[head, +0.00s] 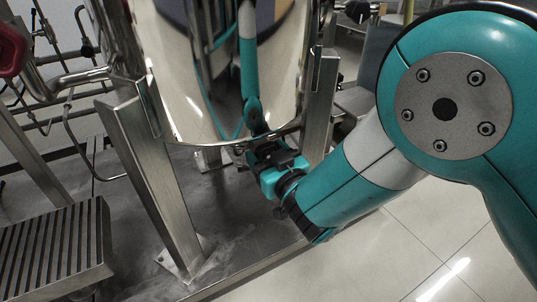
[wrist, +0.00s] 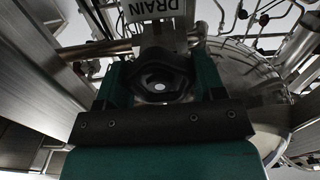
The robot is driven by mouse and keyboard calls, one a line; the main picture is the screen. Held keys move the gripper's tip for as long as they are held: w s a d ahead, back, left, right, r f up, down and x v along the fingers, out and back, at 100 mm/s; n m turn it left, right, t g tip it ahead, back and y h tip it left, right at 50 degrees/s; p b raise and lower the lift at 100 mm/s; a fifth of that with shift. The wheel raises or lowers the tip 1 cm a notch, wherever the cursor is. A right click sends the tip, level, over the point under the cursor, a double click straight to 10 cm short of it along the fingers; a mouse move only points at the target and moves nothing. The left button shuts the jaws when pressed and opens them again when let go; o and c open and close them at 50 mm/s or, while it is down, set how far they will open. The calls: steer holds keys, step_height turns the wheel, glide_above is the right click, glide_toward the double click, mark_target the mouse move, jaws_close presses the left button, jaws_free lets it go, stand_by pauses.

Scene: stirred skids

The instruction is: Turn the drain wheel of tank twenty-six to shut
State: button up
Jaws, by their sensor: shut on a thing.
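The polished steel tank (head: 180,70) stands on metal legs in the head view, and its number does not show. My gripper (head: 268,150) is under the tank's lower edge. In the wrist view a dark drain wheel (wrist: 158,82) with a pale centre sits between the two fingers of my gripper (wrist: 162,72). The gripper is shut on the wheel, one finger at each side. A plate reading "DRAIN" (wrist: 157,9) is just above it. In the head view the wheel is mostly hidden by the gripper. Whether the valve is open or shut cannot be told.
A steel leg (head: 150,180) stands left of my gripper, and another leg (head: 320,105) stands close on its right. A slatted metal step (head: 55,245) is at the lower left. Pipes (head: 65,80) run at the left. The tiled floor (head: 400,245) at the lower right is clear.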

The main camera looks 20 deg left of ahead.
steer(key=shift+s+a+f+m, duration=0.1)
steer(key=shift+s+m, duration=0.05)
steer(key=shift+m, duration=0.45)
steer(key=o, duration=0.9)
